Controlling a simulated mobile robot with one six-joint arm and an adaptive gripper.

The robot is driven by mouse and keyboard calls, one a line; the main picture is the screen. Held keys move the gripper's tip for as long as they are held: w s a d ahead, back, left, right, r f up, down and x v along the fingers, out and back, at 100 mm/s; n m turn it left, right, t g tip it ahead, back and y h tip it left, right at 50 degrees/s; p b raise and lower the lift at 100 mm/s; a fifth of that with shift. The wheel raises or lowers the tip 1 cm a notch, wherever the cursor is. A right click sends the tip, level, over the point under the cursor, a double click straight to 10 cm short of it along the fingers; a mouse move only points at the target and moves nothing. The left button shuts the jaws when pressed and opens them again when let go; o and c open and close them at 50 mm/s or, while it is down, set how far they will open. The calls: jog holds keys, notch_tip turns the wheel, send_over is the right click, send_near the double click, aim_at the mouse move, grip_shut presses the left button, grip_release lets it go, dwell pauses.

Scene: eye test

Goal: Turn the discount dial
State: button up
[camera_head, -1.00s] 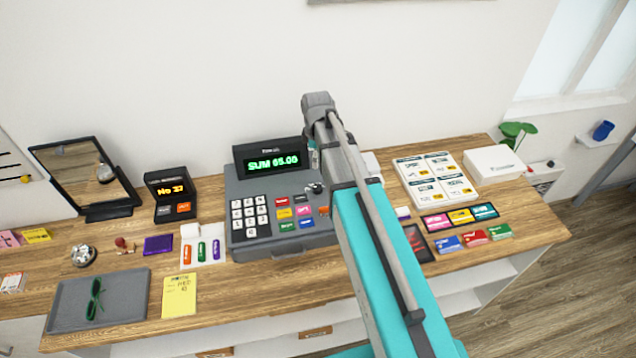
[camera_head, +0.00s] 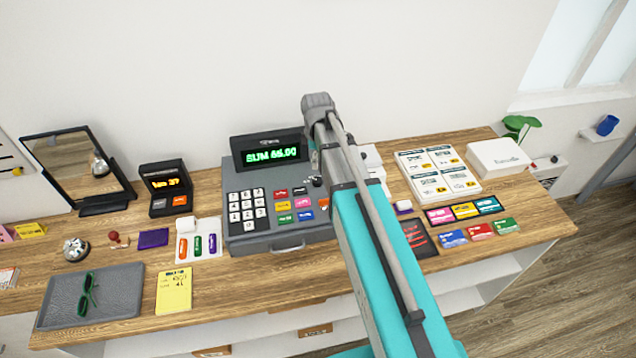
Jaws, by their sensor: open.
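The grey cash register (camera_head: 294,241) stands on the wooden counter, in the middle of the head view. Its green display (camera_head: 272,154) shows a SUM figure. White number keys (camera_head: 248,210) and several coloured keys are on its sloped face. A small dark and silver part (camera_head: 316,181) shows at the register's right, beside my arm. I cannot tell whether it is the discount dial or a part of my gripper. My teal and grey arm covers the register's right side. My gripper is not clearly visible, being hidden behind the arm.
A price board (camera_head: 437,176), white box (camera_head: 498,157) and coloured cards (camera_head: 480,230) lie right.

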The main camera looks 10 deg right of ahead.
aim_at(317, 179)
jog(key=shift+f+b, duration=4.45)
jog(key=shift+f, duration=0.35)
jog(key=shift+d, duration=0.1)
grip_shut()
